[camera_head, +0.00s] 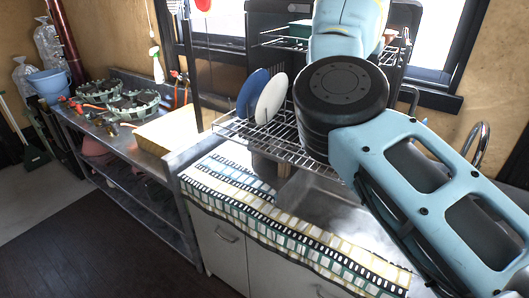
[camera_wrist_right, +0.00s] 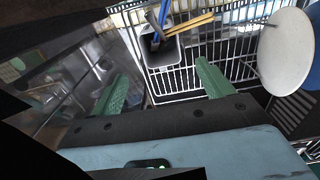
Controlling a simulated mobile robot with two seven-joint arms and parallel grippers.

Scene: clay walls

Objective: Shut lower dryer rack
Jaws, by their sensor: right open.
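The lower dryer rack (camera_head: 232,131) is a wire rack that juts out over the sink, holding a blue plate (camera_head: 252,93) and a white plate (camera_head: 270,100). In the right wrist view, the rack's wires (camera_wrist_right: 185,80) show beyond my right gripper (camera_wrist_right: 163,84), whose green fingers are wide apart with nothing held between them. I cannot tell whether a finger touches the rack. The white plate also shows at the right of that view (camera_wrist_right: 286,48). In the head view my right arm covers the rack's right part and hides the gripper. My left gripper is not in view.
A dark utensil cup (camera_wrist_right: 162,48) with several utensils stands in the rack. The upper rack (camera_head: 283,40) holds a green item. The sink (camera_head: 320,205) lies below, with a checked cloth (camera_head: 250,210) along the counter front. A metal workbench (camera_head: 110,125) stands left.

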